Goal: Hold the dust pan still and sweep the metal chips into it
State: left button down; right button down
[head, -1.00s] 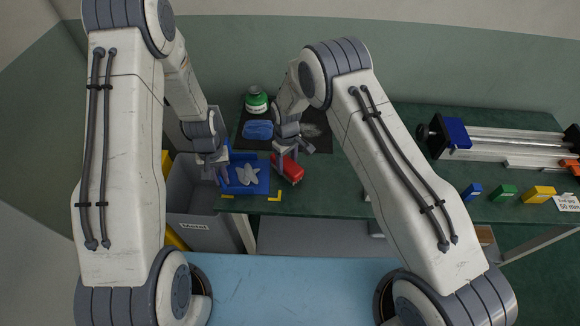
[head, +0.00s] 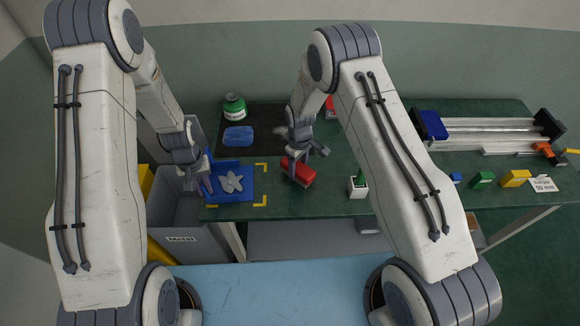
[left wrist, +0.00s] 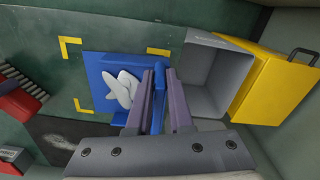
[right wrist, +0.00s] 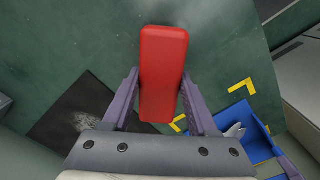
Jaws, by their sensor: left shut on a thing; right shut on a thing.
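The blue dust pan (head: 241,197) lies on the green bench near its front edge, with a pale star-shaped lump (head: 231,182) in it. My left gripper (head: 206,187) is shut on the pan's left side; the left wrist view shows its fingers on a blue upright part of the pan (left wrist: 158,92). My right gripper (head: 294,168) is shut on a red block-like brush (right wrist: 163,75), right of the pan and apart from it. Its bristles are hidden. Grey metal chips (right wrist: 88,122) lie on a black mat (right wrist: 60,130) behind it, partly hidden by my right gripper in the head view.
A blue cloth-like lump (head: 238,136) and a green bottle (head: 234,107) stand at the back left. Yellow corner marks (head: 261,203) frame the pan. A grey bin (head: 190,240) is below left. A white pot (head: 358,188) stands right of the brush, with coloured blocks (head: 515,178) farther right.

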jog(key=shift+d, duration=1.25)
jog(key=shift+r, duration=3.95)
pick_arm(q)
jog(key=c, duration=0.7)
grip_release()
jog(key=shift+c, duration=0.2)
notch_tip(320, 180, up, 11)
jog(key=shift+w+f, duration=0.1)
jog(key=shift+r, duration=0.6)
